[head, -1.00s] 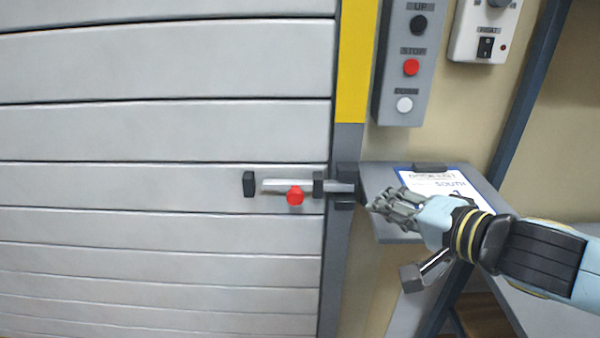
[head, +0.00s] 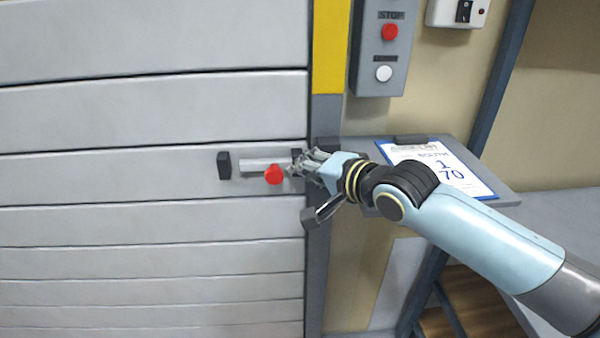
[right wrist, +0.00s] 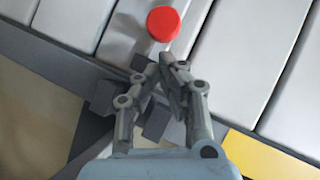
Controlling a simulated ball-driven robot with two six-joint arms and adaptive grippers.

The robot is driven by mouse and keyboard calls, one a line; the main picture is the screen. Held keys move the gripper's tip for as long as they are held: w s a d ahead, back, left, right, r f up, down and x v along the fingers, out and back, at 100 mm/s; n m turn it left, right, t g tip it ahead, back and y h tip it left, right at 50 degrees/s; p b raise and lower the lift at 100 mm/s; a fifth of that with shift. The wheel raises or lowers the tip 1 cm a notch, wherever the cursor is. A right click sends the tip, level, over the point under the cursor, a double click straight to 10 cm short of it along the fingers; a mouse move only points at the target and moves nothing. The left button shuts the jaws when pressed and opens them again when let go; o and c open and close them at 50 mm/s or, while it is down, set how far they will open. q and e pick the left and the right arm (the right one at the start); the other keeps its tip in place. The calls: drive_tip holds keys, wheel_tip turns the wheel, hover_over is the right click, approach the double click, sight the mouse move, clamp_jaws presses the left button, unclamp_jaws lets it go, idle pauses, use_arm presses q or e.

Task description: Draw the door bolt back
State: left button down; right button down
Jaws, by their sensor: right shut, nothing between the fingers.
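The door bolt (head: 256,164) is a grey bar lying level on the slatted door. A red knob (head: 274,175) sticks out from it. My right gripper (head: 291,170) is shut and empty, with its fingertips just right of the knob. In the right wrist view the red knob (right wrist: 163,23) stands just beyond the closed fingertips (right wrist: 167,62); I cannot tell whether they touch. The gripper hides the bolt's right end and much of the catch on the door frame. My left gripper is not in view.
A dark bracket (head: 224,165) sits at the bolt's left end. A control box (head: 383,50) with buttons hangs above my right arm. A grey shelf (head: 490,170) holding a clipboard (head: 440,168) is behind the arm. The door left of the bolt is clear.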

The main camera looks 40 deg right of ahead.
sight(272, 170)
drive_tip(key=shift+w+a+f, duration=0.2)
drive_tip(key=shift+w+a, duration=0.1)
drive_tip(key=shift+a, duration=0.1)
drive_tip(key=w+a, duration=0.1)
drive_tip(key=a, duration=0.1)
drive_tip(key=w+a, duration=0.1)
drive_tip(key=a, duration=0.1)
drive_tip(key=shift+w+a, duration=0.1)
drive_tip(key=shift+w, duration=0.2)
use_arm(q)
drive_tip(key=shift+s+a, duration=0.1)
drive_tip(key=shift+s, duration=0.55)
use_arm(e)
drive_tip(key=shift+s, duration=0.1)
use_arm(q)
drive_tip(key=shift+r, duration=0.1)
